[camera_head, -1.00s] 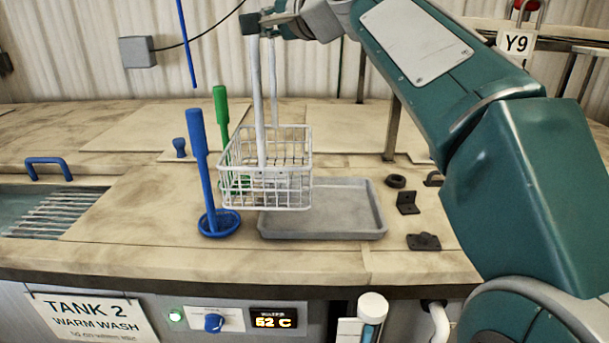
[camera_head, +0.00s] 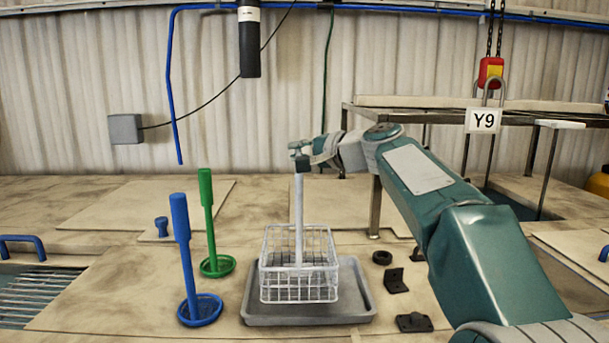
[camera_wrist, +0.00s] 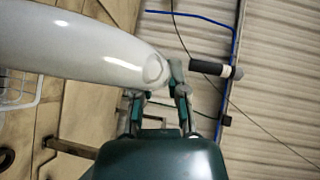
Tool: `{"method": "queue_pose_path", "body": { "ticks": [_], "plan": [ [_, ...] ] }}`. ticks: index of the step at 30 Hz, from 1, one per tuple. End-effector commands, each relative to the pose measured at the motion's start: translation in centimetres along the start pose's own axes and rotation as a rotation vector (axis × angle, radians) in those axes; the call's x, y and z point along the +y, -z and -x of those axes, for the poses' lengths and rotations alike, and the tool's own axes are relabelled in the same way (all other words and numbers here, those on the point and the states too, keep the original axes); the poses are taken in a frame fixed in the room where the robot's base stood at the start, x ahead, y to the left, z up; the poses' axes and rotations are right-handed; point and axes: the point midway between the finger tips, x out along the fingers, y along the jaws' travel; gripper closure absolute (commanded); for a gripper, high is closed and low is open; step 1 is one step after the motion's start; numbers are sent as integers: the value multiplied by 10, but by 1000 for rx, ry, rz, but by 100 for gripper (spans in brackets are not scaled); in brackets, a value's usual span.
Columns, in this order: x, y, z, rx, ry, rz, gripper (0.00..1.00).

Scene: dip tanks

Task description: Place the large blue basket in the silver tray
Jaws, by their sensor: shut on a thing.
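A white wire basket (camera_head: 282,283) with a tall pale handle (camera_head: 299,215) is upright over the grey tray (camera_head: 256,311), within its outline in the head view. I cannot tell whether its bottom touches the tray floor. My gripper (camera_head: 301,158) is shut on the top of the handle. In the wrist view the handle (camera_wrist: 75,45) runs to my gripper's fingers (camera_wrist: 172,88), and some basket wire (camera_wrist: 22,95) shows at the left. No large blue basket shows; the blue item (camera_head: 201,310) left of the tray is a small round dish with a tall handle.
A green dish (camera_head: 217,266) with a tall handle stands behind the blue one. A black ring (camera_head: 382,257) and dark brackets (camera_head: 396,281) lie right of the tray.

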Motion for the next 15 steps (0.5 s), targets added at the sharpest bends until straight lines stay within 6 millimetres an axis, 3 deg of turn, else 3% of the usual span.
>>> {"method": "queue_pose_path", "body": {
  "ticks": [8,15],
  "plan": [
    [21,13,-1,3,2,0,100],
    [44,10,-5,2,3,1,100]
  ]
}}
